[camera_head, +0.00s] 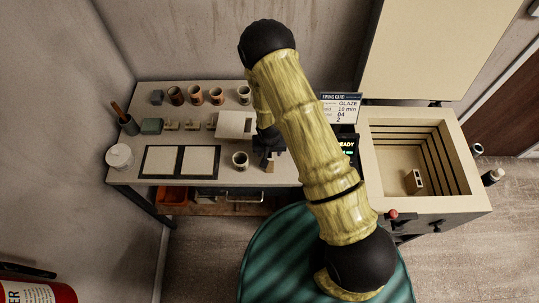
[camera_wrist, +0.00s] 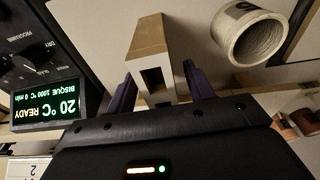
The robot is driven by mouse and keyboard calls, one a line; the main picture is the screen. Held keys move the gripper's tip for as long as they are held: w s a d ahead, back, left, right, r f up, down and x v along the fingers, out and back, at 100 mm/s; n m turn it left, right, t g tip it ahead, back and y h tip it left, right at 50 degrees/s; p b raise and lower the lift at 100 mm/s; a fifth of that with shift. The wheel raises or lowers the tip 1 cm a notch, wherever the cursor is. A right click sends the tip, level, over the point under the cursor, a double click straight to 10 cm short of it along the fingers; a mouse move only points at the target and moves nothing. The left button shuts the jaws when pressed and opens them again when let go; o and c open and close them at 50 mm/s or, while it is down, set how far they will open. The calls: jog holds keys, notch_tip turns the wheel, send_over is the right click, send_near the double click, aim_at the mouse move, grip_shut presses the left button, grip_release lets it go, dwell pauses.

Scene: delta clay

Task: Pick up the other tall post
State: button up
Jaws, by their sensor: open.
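A tan and white tall post (camera_wrist: 150,38) with a rectangular opening in its near end is between the two purple fingers of my gripper (camera_wrist: 160,88) in the wrist view. The fingers are open, one on each side, and I see no clear grip on it. In the head view my gripper (camera_head: 266,148) is low over the right end of the table, and part of the post (camera_head: 270,168) shows below it. Another post (camera_head: 414,181) is inside the open kiln (camera_head: 380,155), on its floor. Most of the post at the table is hidden by my gripper in the head view.
A pale cup (camera_head: 240,160) stands close to the post; it also shows in the wrist view (camera_wrist: 254,36). Several cups and small blocks line the table's back. The kiln's display (camera_wrist: 46,104) reads READY. A firing card (camera_head: 341,108) stands behind it.

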jog(key=shift+f+b, duration=0.25)
jog(key=shift+b, duration=0.1)
dwell(0.7)
jog(key=shift+c, duration=0.2)
grip_shut()
